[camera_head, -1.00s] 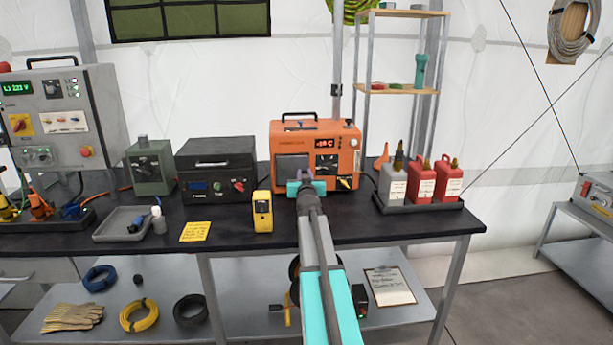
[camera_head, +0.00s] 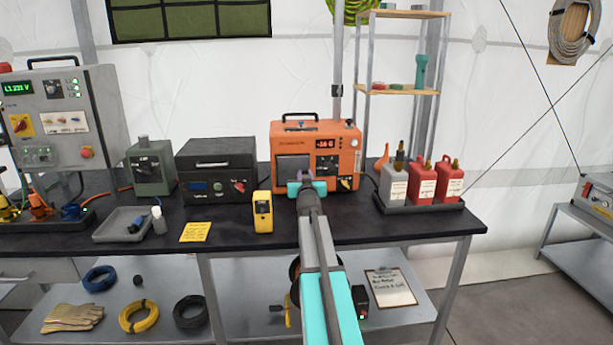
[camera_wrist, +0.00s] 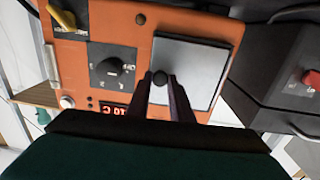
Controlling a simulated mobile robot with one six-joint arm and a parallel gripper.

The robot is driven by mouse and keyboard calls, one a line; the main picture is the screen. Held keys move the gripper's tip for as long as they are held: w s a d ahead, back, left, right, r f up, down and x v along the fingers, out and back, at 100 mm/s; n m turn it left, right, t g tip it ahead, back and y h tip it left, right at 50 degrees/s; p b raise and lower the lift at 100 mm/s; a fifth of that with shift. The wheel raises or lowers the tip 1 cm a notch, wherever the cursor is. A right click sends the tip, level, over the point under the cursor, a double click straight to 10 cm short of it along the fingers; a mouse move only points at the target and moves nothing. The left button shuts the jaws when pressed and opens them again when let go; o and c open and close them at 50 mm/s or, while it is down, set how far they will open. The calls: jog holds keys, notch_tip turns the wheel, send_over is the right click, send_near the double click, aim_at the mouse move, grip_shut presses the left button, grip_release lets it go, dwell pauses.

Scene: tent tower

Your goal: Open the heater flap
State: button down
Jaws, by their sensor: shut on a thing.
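The orange heater (camera_head: 343,164) stands at the back of the dark bench. Its square grey flap (camera_head: 291,165) is on the left of its front and looks closed. In the wrist view the heater's orange front (camera_wrist: 118,22) appears turned over, with the flap (camera_wrist: 195,68) right of a dark dial. My gripper (camera_head: 306,177) is in front of the heater at the lower part of the flap. In the wrist view my gripper (camera_wrist: 160,79) has its fingers close together on a small dark round knob (camera_wrist: 160,78) at the flap's edge. The fingers partly hide the flap's corner.
A black box (camera_head: 216,168) stands close left of the heater. A yellow meter (camera_head: 262,211) stands in front, left of my gripper. A tray (camera_head: 420,204) of bottles is on the right. The bench front (camera_head: 400,226) is mostly clear there.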

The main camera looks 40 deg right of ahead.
jog(key=shift+w+a+f, duration=0.2)
jog(key=shift+w+a, duration=0.3)
jog(key=shift+a, duration=0.1)
jog(key=c, duration=1.8)
grip_release()
jog(key=shift+o, duration=1.1)
jog(key=shift+w+f, duration=0.15)
jog(key=shift+w, duration=0.05)
jog(key=shift+s, duration=0.1)
jog(key=shift+d, duration=0.1)
jog(key=shift+s, duration=0.1)
jog(key=v, duration=1.5)
jog(key=shift+s, duration=0.6)
jog(key=shift+s+f+b, duration=0.15)
jog(key=shift+s+b, duration=0.15)
jog(key=shift+b, duration=1)
